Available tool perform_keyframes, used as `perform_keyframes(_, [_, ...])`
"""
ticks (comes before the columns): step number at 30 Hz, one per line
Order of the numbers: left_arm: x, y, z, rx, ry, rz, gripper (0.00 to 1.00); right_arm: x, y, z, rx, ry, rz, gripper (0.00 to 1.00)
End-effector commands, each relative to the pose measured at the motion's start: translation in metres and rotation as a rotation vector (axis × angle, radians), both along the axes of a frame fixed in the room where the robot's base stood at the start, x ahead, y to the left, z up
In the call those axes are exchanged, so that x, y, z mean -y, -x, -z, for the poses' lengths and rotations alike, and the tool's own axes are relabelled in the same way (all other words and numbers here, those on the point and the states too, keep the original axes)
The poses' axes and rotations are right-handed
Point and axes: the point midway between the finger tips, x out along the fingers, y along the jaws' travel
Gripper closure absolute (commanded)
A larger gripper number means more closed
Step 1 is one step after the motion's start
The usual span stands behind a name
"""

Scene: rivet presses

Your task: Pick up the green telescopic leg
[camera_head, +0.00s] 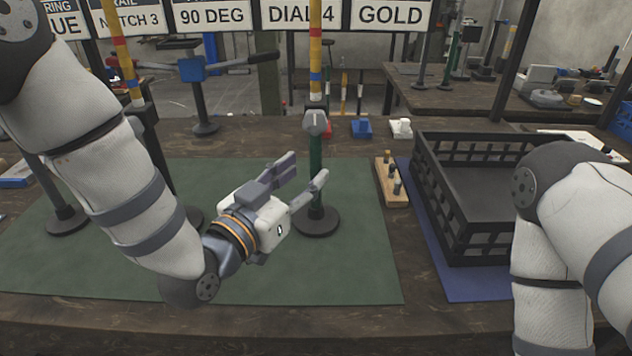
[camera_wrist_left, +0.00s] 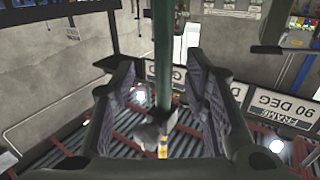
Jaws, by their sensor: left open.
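The green telescopic leg (camera_head: 315,160) stands upright on a round dark base on the green mat. A grey collar sits at its top, with a striped yellow, red and blue pole rising above. My left gripper (camera_head: 308,169) is open, with its fingers pointing at the leg at mid-height. In the left wrist view the leg (camera_wrist_left: 162,55) shows between the two open fingers (camera_wrist_left: 160,75); I cannot tell whether either finger touches it. My right gripper is out of view; only part of my right arm shows at the right.
A black crate (camera_head: 446,211) stands on a blue mat to the right. A wooden block with pegs (camera_head: 391,180) lies between crate and leg. Other stands, one with a blue head (camera_head: 192,69), are at the left and back. Signs (camera_head: 300,16) hang above. The green mat's front (camera_head: 340,270) is clear.

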Motion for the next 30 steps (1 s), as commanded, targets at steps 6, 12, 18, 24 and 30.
perform_keyframes(6, [0.016,-0.036,0.001,0.004,0.001,0.002,0.58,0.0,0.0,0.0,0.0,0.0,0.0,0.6])
perform_keyframes(12, [0.024,-0.049,0.001,0.001,0.001,0.001,0.58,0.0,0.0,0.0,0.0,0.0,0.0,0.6])
perform_keyframes(18, [0.024,-0.048,0.001,0.001,0.001,0.001,0.72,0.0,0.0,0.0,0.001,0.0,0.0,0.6])
perform_keyframes(24, [0.024,-0.048,0.001,0.001,0.001,0.002,1.0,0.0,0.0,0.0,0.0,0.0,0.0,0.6])
perform_keyframes(30, [0.024,-0.049,0.0,0.004,0.001,0.001,1.0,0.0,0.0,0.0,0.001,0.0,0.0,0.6])
